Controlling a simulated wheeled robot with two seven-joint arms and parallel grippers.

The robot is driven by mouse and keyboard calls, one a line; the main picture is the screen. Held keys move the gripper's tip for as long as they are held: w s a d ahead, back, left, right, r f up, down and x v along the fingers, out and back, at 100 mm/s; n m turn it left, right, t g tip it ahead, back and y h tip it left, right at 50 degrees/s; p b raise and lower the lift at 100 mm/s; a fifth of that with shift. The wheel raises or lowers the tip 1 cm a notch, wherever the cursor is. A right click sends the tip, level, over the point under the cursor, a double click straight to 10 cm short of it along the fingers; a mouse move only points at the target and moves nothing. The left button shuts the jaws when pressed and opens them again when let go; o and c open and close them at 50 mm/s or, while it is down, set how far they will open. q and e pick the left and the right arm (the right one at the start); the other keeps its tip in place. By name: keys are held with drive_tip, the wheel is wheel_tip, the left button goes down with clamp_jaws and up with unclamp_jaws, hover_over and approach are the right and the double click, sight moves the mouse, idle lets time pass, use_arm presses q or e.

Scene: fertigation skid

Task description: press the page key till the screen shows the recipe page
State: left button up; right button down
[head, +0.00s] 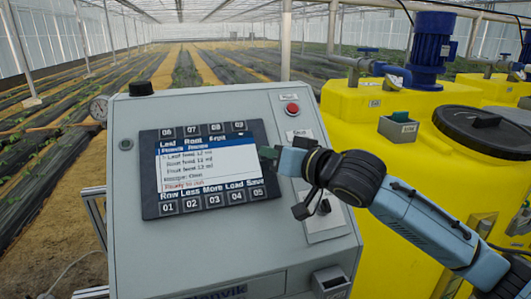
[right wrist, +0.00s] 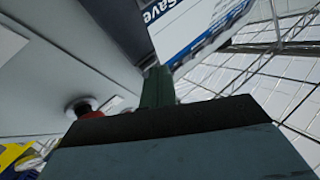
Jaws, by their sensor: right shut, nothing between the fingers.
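The grey control panel (head: 245,255) has a dark screen unit (head: 150,170) with a lit screen (head: 210,160). The screen shows a white page with several lines such as "Leaf feed 12 ml", a red line near the bottom, and the labels Row, Less, More, Load, Save. Keys 06 to 09 (head: 205,130) run along the top and keys 01 to 05 (head: 213,200) along the bottom. I cannot tell which is the page key. My right gripper (head: 268,153) is shut and empty by the screen's right edge; its green fingertips show in the right wrist view (right wrist: 157,88). Contact is unclear. My left gripper is not in view.
A red button (head: 292,108) sits at the panel's upper right, and a switch plate (head: 322,212) at its right. A black knob (head: 141,89) stands on top. Yellow tanks (head: 365,110) with a blue motor (head: 432,45) stand to the right.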

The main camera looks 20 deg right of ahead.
drive_tip(key=shift+s+r+p, duration=0.3)
drive_tip(key=shift+s+r, duration=0.05)
drive_tip(key=shift+r, duration=0.05)
drive_tip(key=s+r+p, duration=0.1)
drive_tip(key=r+p, duration=0.1)
drive_tip(key=s+r+p, duration=0.1)
drive_tip(key=s, duration=0.1)
drive_tip(key=shift+s+r+p, duration=0.2)
drive_tip(key=shift+r+p, duration=0.15)
drive_tip(key=shift+p, duration=0.05)
idle(1.6)
